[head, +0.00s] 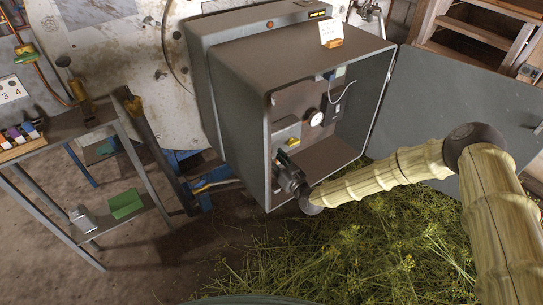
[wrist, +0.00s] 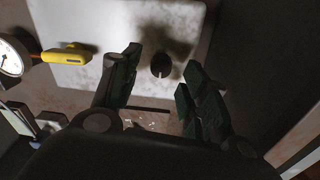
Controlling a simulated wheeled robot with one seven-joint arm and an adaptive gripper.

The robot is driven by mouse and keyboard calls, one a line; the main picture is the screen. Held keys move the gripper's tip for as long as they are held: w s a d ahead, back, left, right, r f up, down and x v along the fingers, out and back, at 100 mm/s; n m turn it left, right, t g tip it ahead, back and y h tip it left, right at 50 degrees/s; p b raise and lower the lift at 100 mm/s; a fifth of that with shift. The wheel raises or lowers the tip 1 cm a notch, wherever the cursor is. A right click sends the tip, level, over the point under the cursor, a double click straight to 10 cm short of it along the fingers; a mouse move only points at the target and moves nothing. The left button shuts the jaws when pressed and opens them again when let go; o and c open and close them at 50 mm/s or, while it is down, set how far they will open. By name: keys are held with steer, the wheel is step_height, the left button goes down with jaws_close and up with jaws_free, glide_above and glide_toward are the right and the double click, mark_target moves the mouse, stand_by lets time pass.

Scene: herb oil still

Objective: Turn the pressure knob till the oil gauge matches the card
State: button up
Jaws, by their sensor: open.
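The dark round knob (wrist: 161,65) is on a pale panel (wrist: 100,20) in the wrist view, with a light mark at its lower edge. My gripper (wrist: 159,72) is open, one dark green finger on each side of the knob in the picture. I cannot tell whether the fingers reach around it; no touch shows. The white round gauge (head: 315,118) is inside the grey cabinet; part of it shows at the wrist view's left edge (wrist: 9,58), its reading unclear. A small white card (head: 332,30) stands on the cabinet top, too small to read. In the head view my gripper hides the knob.
A yellow handle (wrist: 67,55) sits left of the knob; it shows in the head view (head: 293,142). The cabinet (head: 245,100) has its door (head: 440,105) open to the right. A metal side table (head: 70,122) stands left. Cut herbs (head: 350,255) cover the floor in front.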

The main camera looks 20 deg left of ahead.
steer(key=shift+x, duration=0.9)
jaws_close()
steer(key=shift+n, duration=0.4)
steer(key=shift+d+n+b, duration=0.1)
steer(key=shift+n+b, duration=1.2)
steer(key=shift+n, duration=2.2)
